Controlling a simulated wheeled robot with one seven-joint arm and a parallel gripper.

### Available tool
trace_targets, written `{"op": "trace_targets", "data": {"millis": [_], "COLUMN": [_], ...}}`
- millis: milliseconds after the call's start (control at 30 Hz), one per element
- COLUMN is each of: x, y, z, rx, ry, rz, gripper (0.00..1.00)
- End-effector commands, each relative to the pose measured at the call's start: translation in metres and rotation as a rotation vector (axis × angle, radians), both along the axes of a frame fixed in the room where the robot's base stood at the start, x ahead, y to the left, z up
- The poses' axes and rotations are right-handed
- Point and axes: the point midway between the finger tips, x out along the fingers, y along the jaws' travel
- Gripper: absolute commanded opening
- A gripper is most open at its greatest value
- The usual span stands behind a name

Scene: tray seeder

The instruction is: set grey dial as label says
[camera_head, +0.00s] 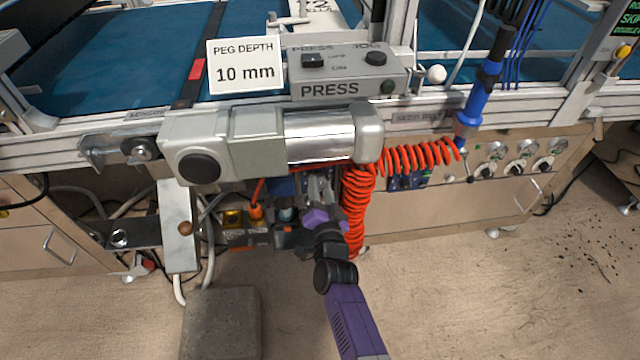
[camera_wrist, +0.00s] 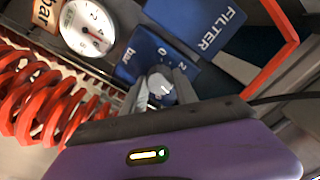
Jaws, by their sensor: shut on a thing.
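The grey dial (camera_wrist: 161,84) sits on a blue unit (camera_wrist: 140,55) marked "bar", with "0" and "2" readable beside the dial. My gripper (camera_wrist: 160,98) is shut on the dial, with one finger on each side of it. The fingers hide part of the dial, and I cannot read its setting exactly. In the head view my gripper (camera_head: 320,192) reaches in under the grey motor housing, and the dial is hidden there. A partly cut-off beige tag (camera_wrist: 18,80) lies at the left of the wrist view; its writing is not fully readable.
A round white gauge (camera_wrist: 88,27) and a blue block marked "FILTER" (camera_wrist: 197,24) are close to the dial. A red coiled hose (camera_head: 356,205) hangs right beside my gripper. A white sign (camera_head: 245,66) reads "PEG DEPTH 10 mm". The grey motor housing (camera_head: 225,140) is overhead.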

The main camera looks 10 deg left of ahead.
Motion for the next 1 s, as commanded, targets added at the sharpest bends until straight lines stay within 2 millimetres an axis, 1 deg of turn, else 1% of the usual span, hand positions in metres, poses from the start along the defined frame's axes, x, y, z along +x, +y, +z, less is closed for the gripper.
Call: {"op": "trace_targets", "data": {"millis": [300,600,800,1000], "x": [-0.0006,-0.0007,-0.0007,-0.0008], "y": [0.0007,0.0011,0.0005,0.0005], "z": [0.0001,-0.0003,-0.0009,-0.0015], "rx": [-0.288,-0.523,-0.631,-0.693], "ry": [-0.081,-0.149,-0.179,-0.196], "rz": [0.002,0.003,0.002,0.002], "gripper": [0.00,0.00,0.00,0.00]}}
